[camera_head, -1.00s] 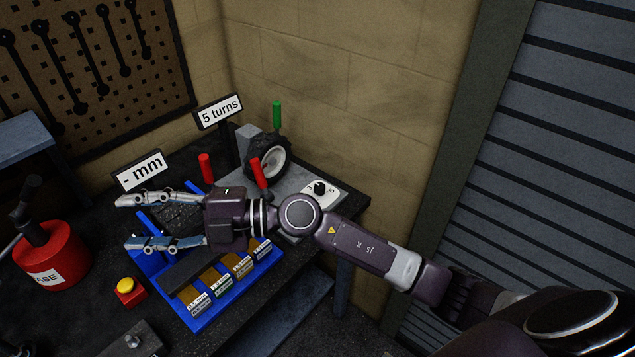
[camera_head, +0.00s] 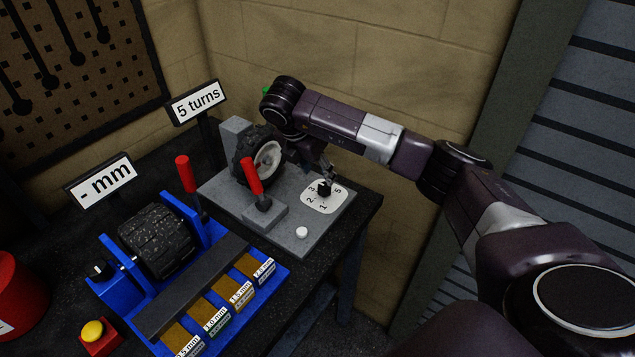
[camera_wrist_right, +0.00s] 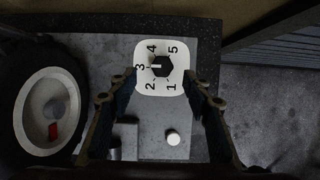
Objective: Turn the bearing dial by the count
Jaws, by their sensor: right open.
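The bearing dial, a black knob (camera_head: 324,188) on a white plate (camera_head: 311,203) numbered 1 to 5, sits at the right of a grey base. In the right wrist view the knob (camera_wrist_right: 162,67) has a white mark pointing left at 3. My right gripper (camera_head: 322,171) is above the dial, pointing down. In the right wrist view its open fingers (camera_wrist_right: 160,82) stand on either side of the plate with nothing between them. Contact with the knob cannot be told. A sign (camera_head: 198,103) reads "5 turns". My left gripper is out of view.
A black wheel (camera_head: 247,170), a red lever (camera_head: 251,176) and a white button (camera_head: 302,232) are on the grey base. A blue rack (camera_head: 231,303) with labelled shims, a "- mm" sign (camera_head: 101,186) and a yellow button (camera_head: 92,330) stand left. The wall is close behind.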

